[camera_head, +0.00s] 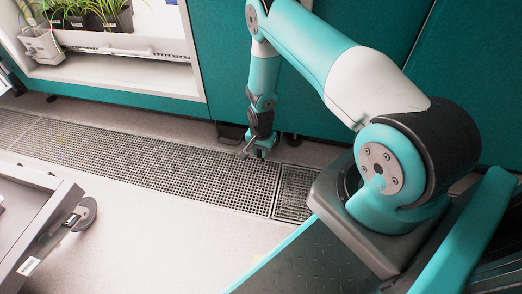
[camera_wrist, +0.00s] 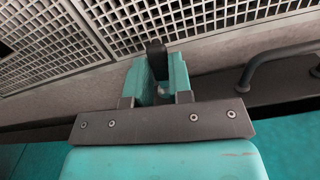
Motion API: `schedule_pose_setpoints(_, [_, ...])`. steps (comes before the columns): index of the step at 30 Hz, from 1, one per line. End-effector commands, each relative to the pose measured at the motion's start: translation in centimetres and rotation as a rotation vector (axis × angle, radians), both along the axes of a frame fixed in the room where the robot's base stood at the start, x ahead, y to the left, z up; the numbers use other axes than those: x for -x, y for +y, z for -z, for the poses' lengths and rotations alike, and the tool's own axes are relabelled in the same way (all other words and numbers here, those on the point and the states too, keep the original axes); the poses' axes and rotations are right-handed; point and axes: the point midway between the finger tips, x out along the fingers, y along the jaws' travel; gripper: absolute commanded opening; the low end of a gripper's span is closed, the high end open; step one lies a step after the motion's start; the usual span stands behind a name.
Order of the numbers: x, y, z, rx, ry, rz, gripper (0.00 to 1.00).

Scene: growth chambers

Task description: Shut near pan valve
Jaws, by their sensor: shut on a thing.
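My gripper (camera_head: 259,151) reaches down low beside the teal chamber front, just above the floor grating. In the wrist view its teal fingers (camera_wrist: 160,77) are closed around a dark upright piece (camera_wrist: 156,57), which looks like the near pan valve's handle. Only the end of this piece shows between the fingers; the valve body is hidden, so its turn position cannot be told. In the head view a small thin part sticks out left of the gripper, too small to identify.
Floor grating (camera_head: 170,170) runs along the teal chamber fronts (camera_head: 330,125). A dark curved bar (camera_wrist: 275,62) lies right of the fingers in the wrist view. Potted plants (camera_head: 90,14) stand in the open white chamber at upper left. A grey wheeled cart (camera_head: 40,215) stands at lower left.

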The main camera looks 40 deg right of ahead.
Motion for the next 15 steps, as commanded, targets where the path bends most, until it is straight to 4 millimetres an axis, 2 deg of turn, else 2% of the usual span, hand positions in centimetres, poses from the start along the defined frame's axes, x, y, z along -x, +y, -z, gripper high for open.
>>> schedule_pose_setpoints(8, [-0.19,0.13,-0.11,0.000,0.000,0.054,0.00])
schedule_pose_setpoints(15, [-0.82,0.39,-0.20,0.000,0.001,0.208,0.00])
